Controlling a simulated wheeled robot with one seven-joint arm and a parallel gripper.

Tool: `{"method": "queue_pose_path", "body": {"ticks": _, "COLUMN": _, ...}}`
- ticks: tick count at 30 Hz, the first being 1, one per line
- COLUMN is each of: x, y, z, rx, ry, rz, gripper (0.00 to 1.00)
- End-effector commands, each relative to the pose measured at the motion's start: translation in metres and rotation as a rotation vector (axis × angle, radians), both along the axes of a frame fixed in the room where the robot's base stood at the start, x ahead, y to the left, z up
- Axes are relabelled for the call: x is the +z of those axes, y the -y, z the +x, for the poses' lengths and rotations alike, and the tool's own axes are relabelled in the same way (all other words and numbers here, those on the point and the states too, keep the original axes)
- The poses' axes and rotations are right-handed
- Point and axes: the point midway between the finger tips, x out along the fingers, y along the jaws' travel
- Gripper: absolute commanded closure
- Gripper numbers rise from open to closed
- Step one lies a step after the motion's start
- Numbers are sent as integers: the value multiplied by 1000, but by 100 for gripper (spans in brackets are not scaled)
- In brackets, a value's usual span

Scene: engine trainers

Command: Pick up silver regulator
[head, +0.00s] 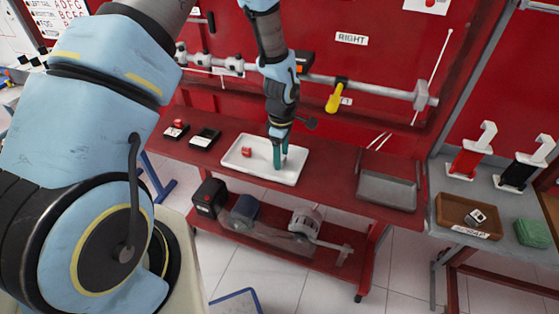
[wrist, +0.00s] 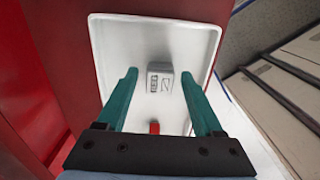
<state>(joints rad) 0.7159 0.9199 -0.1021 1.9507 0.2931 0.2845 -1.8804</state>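A small silver-grey block with dark markings, which looks like the silver regulator (wrist: 159,84), sits in the white tray (wrist: 104,50) in the wrist view. My gripper (wrist: 159,73) is open, its two green fingers apart on either side of the block in the picture. I see no contact, and the height of the fingertips over the tray is hard to tell. In the head view my gripper (head: 280,158) points down into the right part of the white tray (head: 235,165), and I cannot make out the silver block there.
A small red piece (head: 246,152) lies in the tray's left part. A rail (head: 385,90) runs behind. A brown bin (head: 452,212) is on the right table.

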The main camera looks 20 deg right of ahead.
Motion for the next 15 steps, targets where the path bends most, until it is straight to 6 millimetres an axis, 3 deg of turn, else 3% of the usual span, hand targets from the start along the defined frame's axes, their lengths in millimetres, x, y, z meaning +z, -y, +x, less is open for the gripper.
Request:
{"method": "queue_pose_path", "body": {"ticks": 2, "x": 0, "y": 0, "z": 0, "rx": 0, "ry": 0, "rz": 0, "gripper": 42}}
{"method": "queue_pose_path", "body": {"ticks": 15, "x": 0, "y": 0, "z": 0, "rx": 0, "ry": -1, "rz": 1, "gripper": 91}}
